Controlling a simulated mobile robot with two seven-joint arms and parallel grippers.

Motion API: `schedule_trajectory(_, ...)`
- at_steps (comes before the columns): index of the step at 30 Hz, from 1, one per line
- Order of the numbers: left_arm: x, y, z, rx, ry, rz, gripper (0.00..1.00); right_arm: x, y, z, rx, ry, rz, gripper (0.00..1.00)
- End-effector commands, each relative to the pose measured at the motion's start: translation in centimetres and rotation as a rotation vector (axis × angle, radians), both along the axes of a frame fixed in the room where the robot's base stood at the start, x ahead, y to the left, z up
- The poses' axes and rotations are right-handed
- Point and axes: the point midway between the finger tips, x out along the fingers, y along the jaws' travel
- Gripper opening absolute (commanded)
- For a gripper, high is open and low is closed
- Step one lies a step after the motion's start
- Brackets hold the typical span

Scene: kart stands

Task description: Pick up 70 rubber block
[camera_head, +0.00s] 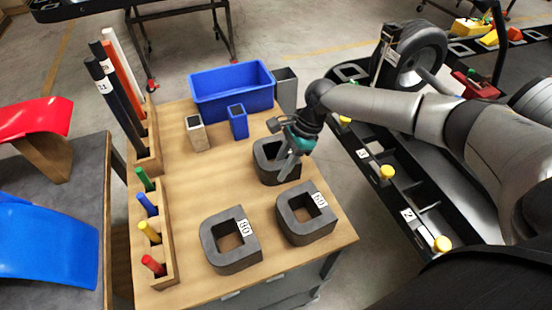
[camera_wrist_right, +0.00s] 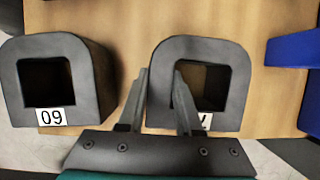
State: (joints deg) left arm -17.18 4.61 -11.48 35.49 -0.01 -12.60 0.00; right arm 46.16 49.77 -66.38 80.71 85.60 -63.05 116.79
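The 70 rubber block (camera_head: 267,172) is a dark grey block with a square hole, at the back of the group of blocks on the wooden table. It also shows in the right wrist view (camera_wrist_right: 236,80), where a finger partly hides its label and a "7" can be read. My right gripper (camera_head: 288,170) is at this block, its fingers pointing down. In the right wrist view the fingers (camera_wrist_right: 161,75) are apart, one beside the block's left wall and one over its hole. No contact can be made out. My left gripper is not in view.
Two similar numbered blocks stand nearer the table front, one at right (camera_head: 294,228) and one at left (camera_head: 220,258). A blue bin (camera_head: 232,97) and small cups (camera_head: 238,124) stand behind. A wooden rack (camera_head: 164,240) with coloured handles lines the left edge. A black shelf (camera_head: 405,190) is at right.

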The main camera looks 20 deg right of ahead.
Motion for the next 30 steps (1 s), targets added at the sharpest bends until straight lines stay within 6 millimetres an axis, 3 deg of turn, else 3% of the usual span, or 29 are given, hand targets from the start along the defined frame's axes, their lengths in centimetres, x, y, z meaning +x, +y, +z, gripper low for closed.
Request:
schedule_trajectory(1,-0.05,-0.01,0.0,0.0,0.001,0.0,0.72,0.01,-0.01,0.01,0.0,0.0,0.0,0.25)
schedule_trajectory(8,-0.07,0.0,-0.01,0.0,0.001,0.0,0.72,0.01,-0.03,0.01,0.0,0.0,0.0,0.0)
schedule_trajectory(30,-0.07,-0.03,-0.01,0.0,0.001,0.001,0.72,0.01,-0.04,0.01,0.0,-0.001,0.0,0.0)
